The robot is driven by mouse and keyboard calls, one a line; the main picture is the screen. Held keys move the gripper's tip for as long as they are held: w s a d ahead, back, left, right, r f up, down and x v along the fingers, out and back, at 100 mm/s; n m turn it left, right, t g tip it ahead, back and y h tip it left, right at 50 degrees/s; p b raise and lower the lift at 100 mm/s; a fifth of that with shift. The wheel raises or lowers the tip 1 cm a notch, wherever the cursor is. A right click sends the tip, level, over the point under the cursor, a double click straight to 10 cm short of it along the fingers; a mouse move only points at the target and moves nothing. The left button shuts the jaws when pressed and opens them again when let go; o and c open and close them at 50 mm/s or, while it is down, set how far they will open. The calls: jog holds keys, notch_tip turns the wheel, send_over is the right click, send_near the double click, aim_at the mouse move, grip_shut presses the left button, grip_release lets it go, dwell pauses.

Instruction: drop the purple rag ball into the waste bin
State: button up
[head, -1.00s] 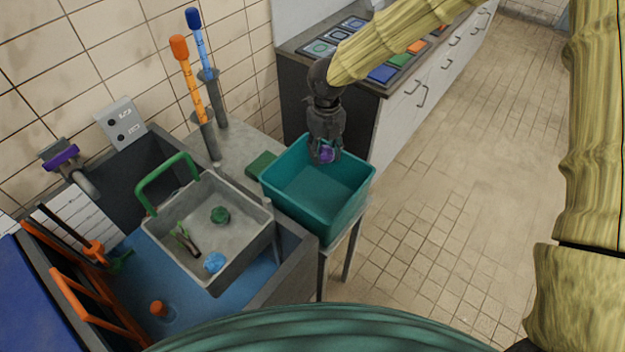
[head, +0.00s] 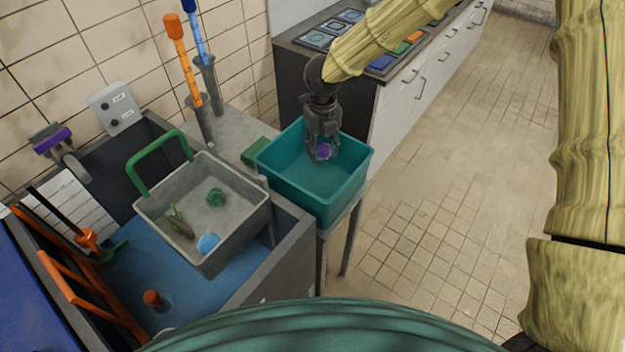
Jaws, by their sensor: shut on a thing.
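The purple rag ball (head: 323,151) is between the fingers of my gripper (head: 322,148). My gripper is shut on it and points down over the teal bin (head: 350,185). The ball appears within or just above the bin's opening, near its back side; the exact height is hard to tell. The bin is open-topped and looks empty inside. It stands on a small stand to the right of the sink.
A grey basket (head: 165,225) with a green handle holds a green ball (head: 215,197), a blue ball (head: 208,243) and a brownish-green item. It sits over the water-filled sink. Orange and blue tools (head: 183,65) stand behind. A dark-sided counter (head: 330,85) is behind the bin.

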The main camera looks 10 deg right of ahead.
jog(key=shift+w+f, duration=0.1)
jog(key=shift+w, duration=0.05)
jog(key=o, duration=1.1)
jog(key=shift+w+f, duration=0.15)
jog(key=shift+w, duration=0.05)
jog(key=shift+s+r, duration=0.2)
jog(key=shift+s, duration=0.05)
jog(key=shift+w, duration=0.1)
jog(key=shift+r, duration=0.15)
notch_tip(320, 180, up, 12)
jog(key=shift+f, duration=0.25)
